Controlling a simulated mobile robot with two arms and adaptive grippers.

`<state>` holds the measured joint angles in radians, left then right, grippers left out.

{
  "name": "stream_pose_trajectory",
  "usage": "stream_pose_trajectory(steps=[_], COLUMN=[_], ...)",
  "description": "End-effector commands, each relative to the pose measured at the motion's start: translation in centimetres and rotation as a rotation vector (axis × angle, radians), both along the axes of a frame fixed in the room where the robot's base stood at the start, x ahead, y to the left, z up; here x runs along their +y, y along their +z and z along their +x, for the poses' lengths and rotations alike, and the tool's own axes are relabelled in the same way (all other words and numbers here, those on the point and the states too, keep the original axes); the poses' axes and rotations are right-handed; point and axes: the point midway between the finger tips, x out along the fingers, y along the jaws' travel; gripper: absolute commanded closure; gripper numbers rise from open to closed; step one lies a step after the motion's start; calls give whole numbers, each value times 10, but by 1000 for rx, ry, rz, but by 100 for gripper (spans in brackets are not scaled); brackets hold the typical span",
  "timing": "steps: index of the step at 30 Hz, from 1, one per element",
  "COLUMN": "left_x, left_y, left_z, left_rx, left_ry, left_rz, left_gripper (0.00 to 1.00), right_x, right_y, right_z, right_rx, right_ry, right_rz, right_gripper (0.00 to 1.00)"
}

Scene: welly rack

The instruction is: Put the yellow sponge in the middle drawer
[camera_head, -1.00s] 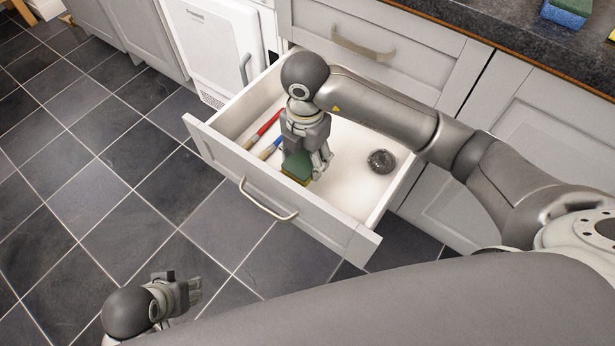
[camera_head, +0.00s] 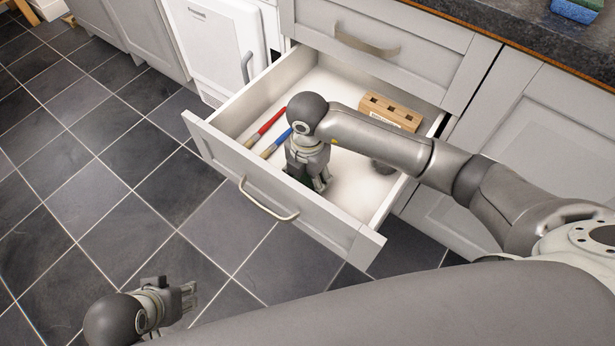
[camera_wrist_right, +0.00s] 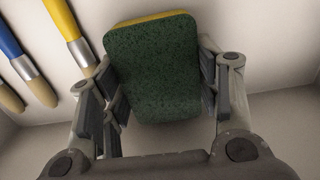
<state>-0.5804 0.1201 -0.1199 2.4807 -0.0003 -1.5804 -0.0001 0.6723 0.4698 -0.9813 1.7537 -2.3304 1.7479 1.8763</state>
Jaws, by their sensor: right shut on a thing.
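The yellow sponge (camera_wrist_right: 150,18) has a dark green scouring face (camera_wrist_right: 152,75), which points at the right wrist camera. My right gripper (camera_wrist_right: 160,95) is shut on it, one finger at each side. In the head view, my right gripper (camera_head: 318,184) points down inside the open drawer (camera_head: 325,232), low behind its front panel. Only a small dark green bit of the sponge (camera_head: 298,175) shows there. I cannot tell whether the sponge touches the drawer floor. My left gripper (camera_head: 188,299) is over the floor tiles at the lower left; its opening is unclear.
In the drawer, a red-handled brush (camera_head: 266,129) and a blue-handled brush (camera_head: 275,144) lie left of my right gripper. A wooden block with holes (camera_head: 390,108) and a dark round thing (camera_head: 383,166) are behind my arm. A blue-and-green sponge (camera_head: 577,10) is on the worktop.

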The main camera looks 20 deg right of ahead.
Motion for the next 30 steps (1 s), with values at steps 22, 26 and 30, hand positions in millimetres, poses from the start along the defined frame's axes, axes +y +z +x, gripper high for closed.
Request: stream_pose_trajectory(steps=[22,26,30], left_x=[0,0,-1], left_y=[5,13,5], left_z=[0,0,4], left_rx=[0,0,7], left_ry=[0,0,0], left_rz=[0,0,-1], left_gripper=[61,61,61], right_x=[0,0,0], right_y=[14,41,73], right_z=[1,1,1], right_rx=[-2,-4,-4], right_ry=[-1,0,0], right_rz=[0,0,2], right_gripper=[21,21,21])
